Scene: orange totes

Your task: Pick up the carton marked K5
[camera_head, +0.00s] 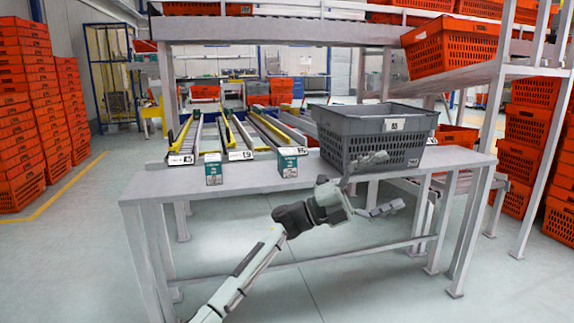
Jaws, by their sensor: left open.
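Two small teal-and-white cartons stand at the front edge of the grey table (150,187): a left carton (213,169) and a right carton (288,163). Their print is too small to read, so I cannot tell which is marked K5. A grey crate (350,150) stands on the table at the right, with a white label (394,124) that I cannot read surely. My left gripper (392,182) is open and empty, in front of the table and the crate's lower front, right of both cartons. One finger overlaps the crate in view. My right gripper is not in view.
Sloping yellow-edged lanes (240,135) with white end labels lie behind the cartons. Orange totes (450,45) sit on the rack at upper right. Stacked orange totes (22,110) stand at left. The floor left of the table is clear.

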